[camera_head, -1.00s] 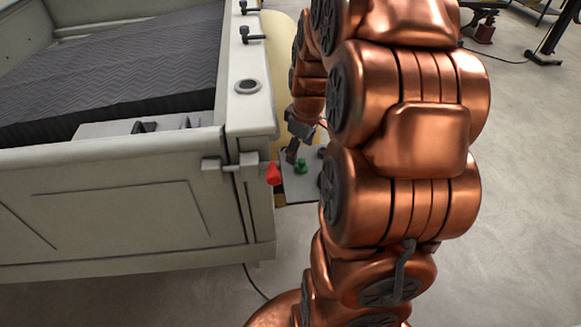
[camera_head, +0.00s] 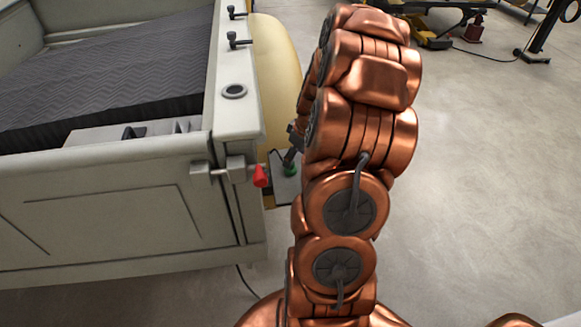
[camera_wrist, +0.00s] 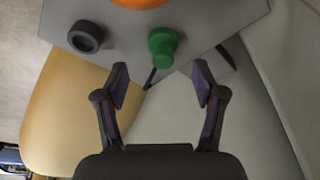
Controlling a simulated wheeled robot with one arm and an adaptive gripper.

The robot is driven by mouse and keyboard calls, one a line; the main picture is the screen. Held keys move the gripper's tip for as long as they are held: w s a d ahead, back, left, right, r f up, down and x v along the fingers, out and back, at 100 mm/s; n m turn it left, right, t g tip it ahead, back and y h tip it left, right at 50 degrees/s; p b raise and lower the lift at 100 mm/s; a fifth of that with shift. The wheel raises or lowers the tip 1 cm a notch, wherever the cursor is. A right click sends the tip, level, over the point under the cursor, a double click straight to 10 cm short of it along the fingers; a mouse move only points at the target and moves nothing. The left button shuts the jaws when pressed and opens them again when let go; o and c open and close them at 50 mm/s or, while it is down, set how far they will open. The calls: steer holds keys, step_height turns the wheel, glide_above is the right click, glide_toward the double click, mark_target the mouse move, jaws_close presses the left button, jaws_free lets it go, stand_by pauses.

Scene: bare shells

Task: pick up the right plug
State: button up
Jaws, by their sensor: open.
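A green plug (camera_wrist: 162,46) stands on a grey board (camera_wrist: 215,17) in the wrist view. In the head view the green plug (camera_head: 290,170) shows small beside the truck bed's corner, partly covered by my gripper. A dark ring-shaped piece (camera_wrist: 86,37) sits left of the green plug in the wrist view, and an orange piece (camera_wrist: 140,2) is cut off at the top edge. My gripper (camera_wrist: 161,78) is open and empty. Its fingertips are just short of the green plug in the wrist view, with the plug roughly centred between them. I cannot tell which piece is the right plug.
The pale truck bed (camera_head: 95,165) with a dark ribbed mat (camera_head: 110,75) stands left of my arm. A yellow rounded panel (camera_head: 277,75) lies behind.

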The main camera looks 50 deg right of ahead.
steer(key=shift+a+p+x, duration=0.25)
steer(key=shift+p+x, duration=0.7)
steer(key=shift+x, duration=1.5)
steer(key=c, duration=1)
